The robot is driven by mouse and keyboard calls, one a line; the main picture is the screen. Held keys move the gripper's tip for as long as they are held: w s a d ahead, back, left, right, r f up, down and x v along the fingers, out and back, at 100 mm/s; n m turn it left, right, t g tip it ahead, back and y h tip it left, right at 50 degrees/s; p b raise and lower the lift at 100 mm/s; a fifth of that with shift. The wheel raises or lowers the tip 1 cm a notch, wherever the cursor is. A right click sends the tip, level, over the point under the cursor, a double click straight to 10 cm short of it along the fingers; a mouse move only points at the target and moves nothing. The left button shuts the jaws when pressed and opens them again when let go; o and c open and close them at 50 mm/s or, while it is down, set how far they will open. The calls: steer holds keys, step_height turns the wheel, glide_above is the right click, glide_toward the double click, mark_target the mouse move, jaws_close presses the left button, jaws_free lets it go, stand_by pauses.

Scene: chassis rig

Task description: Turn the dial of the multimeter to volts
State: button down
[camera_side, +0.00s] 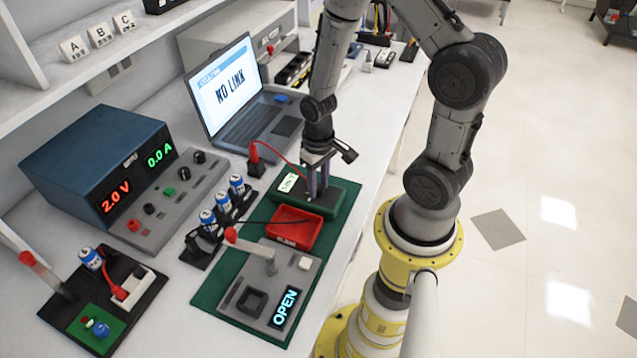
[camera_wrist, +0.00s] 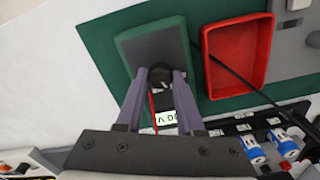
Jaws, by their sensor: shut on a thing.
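The multimeter (camera_side: 325,207) is a dark box with a green rim, lying on the green mat (camera_side: 212,287). The wrist view shows its grey face and green rim (camera_wrist: 124,48). Its small white display (camera_side: 288,183) shows in the wrist view (camera_wrist: 167,118), upside down and partly covered; a V seems legible. The dial (camera_wrist: 160,74) is a dark round knob between my fingertips. My gripper (camera_side: 318,195) points down over the multimeter, and in the wrist view its two purple-grey fingers (camera_wrist: 160,78) are shut on the dial from both sides. The dial's pointer mark cannot be made out.
A red tray (camera_side: 295,228) sits close beside the multimeter, crossed by a black lead. A red lead runs from a red plug (camera_side: 254,151) toward the multimeter. The laptop (camera_side: 235,90) reads NO LINK.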

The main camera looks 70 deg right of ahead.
mark_target(318, 187)
steer(key=shift+m, duration=0.3)
steer(key=c, duration=0.5)
jaws_free()
steer(key=shift+r, duration=0.1)
step_height(318, 187, up, 14)
steer(key=shift+f, duration=0.15)
stand_by(0.4)
